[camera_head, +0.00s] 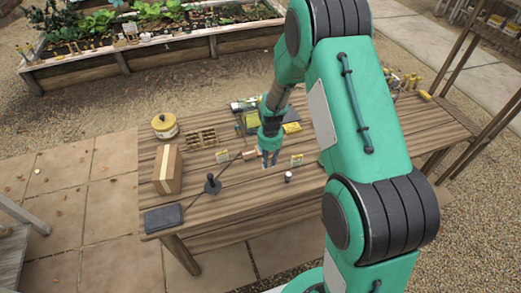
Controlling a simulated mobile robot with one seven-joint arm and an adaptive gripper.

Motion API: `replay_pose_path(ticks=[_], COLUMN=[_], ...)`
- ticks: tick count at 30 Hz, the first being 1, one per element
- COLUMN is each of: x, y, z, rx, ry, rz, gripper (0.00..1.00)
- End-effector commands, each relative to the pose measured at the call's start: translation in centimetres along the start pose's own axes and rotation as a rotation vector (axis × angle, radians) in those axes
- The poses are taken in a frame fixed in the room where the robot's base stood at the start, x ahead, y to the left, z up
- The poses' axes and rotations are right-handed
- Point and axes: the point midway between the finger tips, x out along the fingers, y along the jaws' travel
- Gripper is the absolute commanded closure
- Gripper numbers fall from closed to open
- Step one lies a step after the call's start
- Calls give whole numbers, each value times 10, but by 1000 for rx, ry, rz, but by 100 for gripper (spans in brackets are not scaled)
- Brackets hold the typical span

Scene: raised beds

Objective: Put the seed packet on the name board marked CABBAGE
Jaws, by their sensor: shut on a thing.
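My gripper (268,160) points down just above the middle of the wooden table. Its fingers are shut on a small thin thing, probably the seed packet; it is mostly hidden by the fingers and too small to read.
On the wooden table (225,210) are a cardboard box (168,170), a yellow-lidded pot (164,125), a wooden tray (201,140), a black-based tool (212,184), a dark flat pad (163,218) and a small jar (288,176). The front middle is clear.

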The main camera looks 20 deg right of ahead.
Motion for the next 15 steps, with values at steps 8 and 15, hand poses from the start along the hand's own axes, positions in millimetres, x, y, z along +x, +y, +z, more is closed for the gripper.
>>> replay_pose_path(ticks=[8,15], x=[8,8], y=[-1,-1], z=[0,0], rx=[0,0], ry=[0,0], rz=[-2,-2], gripper=[97,97])
